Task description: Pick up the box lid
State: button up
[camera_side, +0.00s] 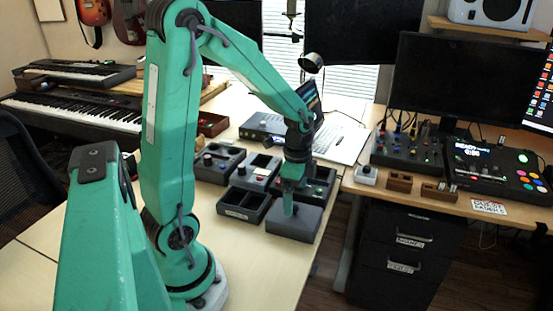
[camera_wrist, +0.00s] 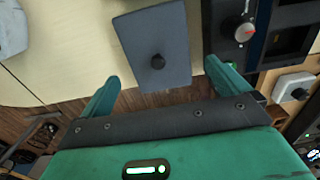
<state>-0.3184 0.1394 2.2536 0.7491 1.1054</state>
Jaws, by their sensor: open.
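The box lid is a dark grey rectangular slab (camera_side: 306,219) near the front edge of the desk. In the wrist view my gripper (camera_wrist: 160,76) is open and empty, with the two fingertips apart on either side of the lid's near end. The knob lies between and slightly beyond the fingertips.
An open black box (camera_side: 243,203) with a label stands just left of the lid. Several control boxes with knobs (camera_side: 255,172) stand behind it. A laptop (camera_side: 340,142) sits further back. The desk is clear in front, and its edge runs close to the lid's right.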

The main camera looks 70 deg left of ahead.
aim_at(295, 206)
jog(key=shift+f, duration=1.3)
jog(key=shift+s+d+f, duration=0.1)
jog(key=shift+d+f, duration=0.05)
jog(key=shift+f, duration=2.45)
jog(key=shift+c, duration=0.4)
jog(key=c, duration=0.7)
